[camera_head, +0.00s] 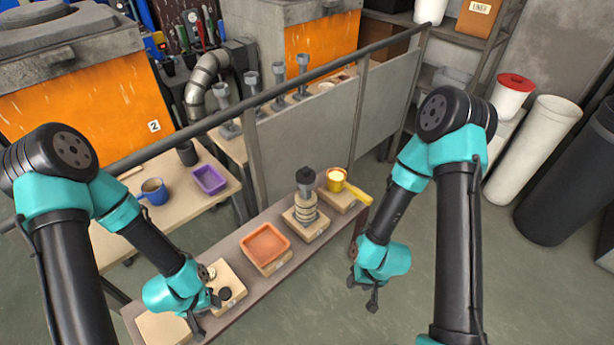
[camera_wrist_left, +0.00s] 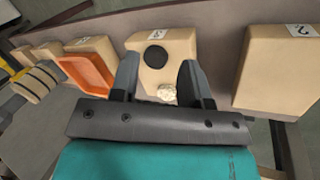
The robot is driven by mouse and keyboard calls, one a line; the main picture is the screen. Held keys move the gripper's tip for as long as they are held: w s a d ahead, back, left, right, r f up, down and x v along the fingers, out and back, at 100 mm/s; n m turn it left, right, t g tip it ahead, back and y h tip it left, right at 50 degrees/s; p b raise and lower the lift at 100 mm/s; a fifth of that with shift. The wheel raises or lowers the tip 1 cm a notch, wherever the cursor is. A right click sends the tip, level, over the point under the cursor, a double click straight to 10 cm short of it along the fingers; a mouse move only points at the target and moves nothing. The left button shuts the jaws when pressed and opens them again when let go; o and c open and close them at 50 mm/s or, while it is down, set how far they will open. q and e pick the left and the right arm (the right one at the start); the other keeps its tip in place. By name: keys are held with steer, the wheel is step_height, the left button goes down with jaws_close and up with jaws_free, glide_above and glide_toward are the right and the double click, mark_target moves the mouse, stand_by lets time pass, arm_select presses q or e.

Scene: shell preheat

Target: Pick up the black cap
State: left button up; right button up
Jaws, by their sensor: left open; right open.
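The black cap (camera_head: 225,294) is a small dark disc on a wooden block near the front of the narrow bench. In the left wrist view the cap (camera_wrist_left: 154,56) lies flat on the block (camera_wrist_left: 176,45), just beyond my fingertips and roughly between their lines. My left gripper (camera_head: 207,312) is open and empty, close over that block; its fingers also show in the left wrist view (camera_wrist_left: 158,78). A small pale lump (camera_wrist_left: 167,92) lies on the same block, nearer the gripper. My right gripper (camera_head: 362,293) is open and empty, right of the bench over the floor.
Bare block numbered 2 (camera_wrist_left: 275,65) is beside the cap's block. A side table with a purple tray (camera_head: 209,180) is at left.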

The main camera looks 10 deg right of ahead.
arm_select(q)
steer(key=o, duration=1.1)
steer(key=shift+w, duration=0.1)
